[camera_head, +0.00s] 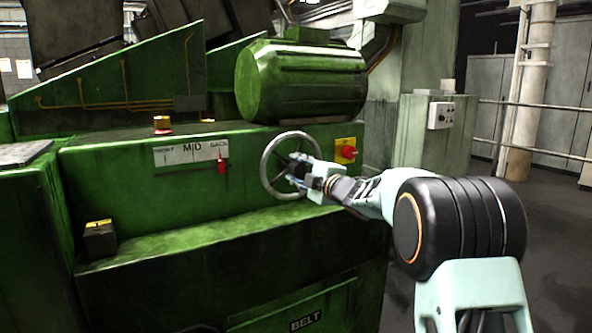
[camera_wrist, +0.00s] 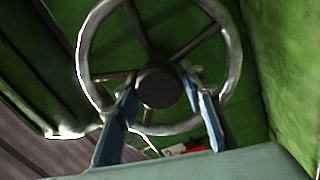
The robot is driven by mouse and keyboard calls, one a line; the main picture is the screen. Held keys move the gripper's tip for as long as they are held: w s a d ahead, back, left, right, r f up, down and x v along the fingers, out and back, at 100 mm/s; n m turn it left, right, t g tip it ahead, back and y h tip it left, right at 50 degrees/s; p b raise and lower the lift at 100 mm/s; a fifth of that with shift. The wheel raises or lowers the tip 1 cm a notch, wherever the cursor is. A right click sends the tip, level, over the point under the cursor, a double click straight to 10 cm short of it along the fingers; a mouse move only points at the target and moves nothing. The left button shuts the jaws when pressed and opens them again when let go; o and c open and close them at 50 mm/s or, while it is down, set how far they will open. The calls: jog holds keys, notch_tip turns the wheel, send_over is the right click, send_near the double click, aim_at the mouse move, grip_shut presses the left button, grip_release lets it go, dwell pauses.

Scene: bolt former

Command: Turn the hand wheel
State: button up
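The hand wheel (camera_head: 267,163) is a grey metal ring with spokes on the front of the green machine. In the wrist view its rim (camera_wrist: 83,62) and dark round hub (camera_wrist: 160,88) fill the upper middle. My gripper (camera_head: 298,168) is at the wheel's hub and lower right. In the wrist view my gripper (camera_wrist: 162,100) has its two fingers spread, one at each side of the hub. They overlap the lower rim and spokes in the picture. I cannot tell whether the fingers touch the wheel.
The green machine (camera_head: 120,200) carries a FRONT-MID-BACK scale plate (camera_head: 190,151) with a red pointer (camera_head: 221,163) left of the wheel. A red button on a yellow box (camera_head: 346,151) sits right of it. A green motor (camera_head: 300,82) is above. Open floor (camera_head: 550,230) lies at the right.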

jog(key=shift+o, duration=1.3)
jog(key=v, duration=1.2)
